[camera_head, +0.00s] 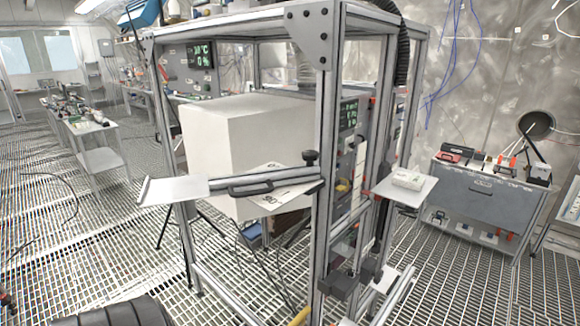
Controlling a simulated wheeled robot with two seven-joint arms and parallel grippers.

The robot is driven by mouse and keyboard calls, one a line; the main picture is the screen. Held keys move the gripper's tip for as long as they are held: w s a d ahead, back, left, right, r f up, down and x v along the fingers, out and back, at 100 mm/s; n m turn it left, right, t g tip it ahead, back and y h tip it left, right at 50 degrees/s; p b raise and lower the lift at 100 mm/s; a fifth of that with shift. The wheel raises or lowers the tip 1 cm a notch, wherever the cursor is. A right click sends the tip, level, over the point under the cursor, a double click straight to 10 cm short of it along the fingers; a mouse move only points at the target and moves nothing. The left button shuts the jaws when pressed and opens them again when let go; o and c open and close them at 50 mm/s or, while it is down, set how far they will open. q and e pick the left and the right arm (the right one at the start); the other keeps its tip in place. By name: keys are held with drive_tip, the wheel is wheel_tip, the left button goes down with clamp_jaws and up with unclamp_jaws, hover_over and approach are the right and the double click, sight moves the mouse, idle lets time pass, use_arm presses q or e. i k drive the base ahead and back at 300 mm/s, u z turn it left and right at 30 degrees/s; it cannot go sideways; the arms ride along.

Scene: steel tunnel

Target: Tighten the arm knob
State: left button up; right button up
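The arm knob, a small black knob (310,158), stands upright at the right end of a grey horizontal arm (262,180). The arm joins the front post of an aluminium frame (330,110). A black handle (251,188) sits on the arm, and a flat pale plate (175,190) extends from its left end. How tight the knob is cannot be seen. Neither of my grippers is in view, and nothing touches the knob.
A large white box (245,140) stands inside the frame behind the arm. A small shelf (425,188) with a white packet (408,180) juts out on the right. A grey workbench (480,200) stands at the far right. Open grated floor (75,240) lies to the left.

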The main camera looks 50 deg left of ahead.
sight(310, 156)
drive_tip(key=k, duration=0.65)
drive_tip(key=u, duration=0.5)
drive_tip(key=i, duration=1.1)
drive_tip(key=z, duration=0.35)
